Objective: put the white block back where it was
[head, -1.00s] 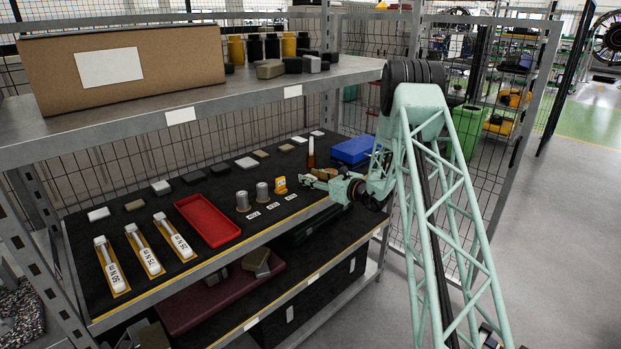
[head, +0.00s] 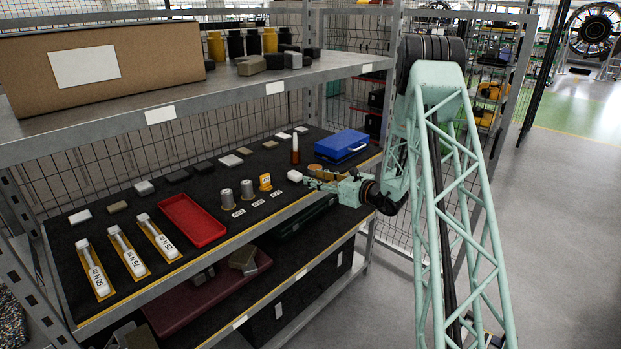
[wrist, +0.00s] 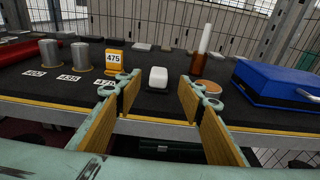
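A white block (head: 295,175) is on the shelf's dark mat near the front edge, right of the yellow 475 tag (head: 265,181). In the wrist view the white block (wrist: 158,77) is upright, with a dark patch under it that I cannot make out as shadow or base. My gripper (wrist: 158,92) is open, its two tan-padded fingers spread to the left and right of the block's line. The block looks just beyond the fingertips, with gaps on both sides. In the head view my gripper (head: 308,181) reaches in from the right.
A brown-and-white cylinder (wrist: 202,42), an orange disc (wrist: 208,86) and a blue case (wrist: 280,82) stand close on the right. Metal cylinders (wrist: 65,55) with number labels are left. A row of small blocks (head: 205,167) lines the back. The upper shelf (head: 200,105) overhangs.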

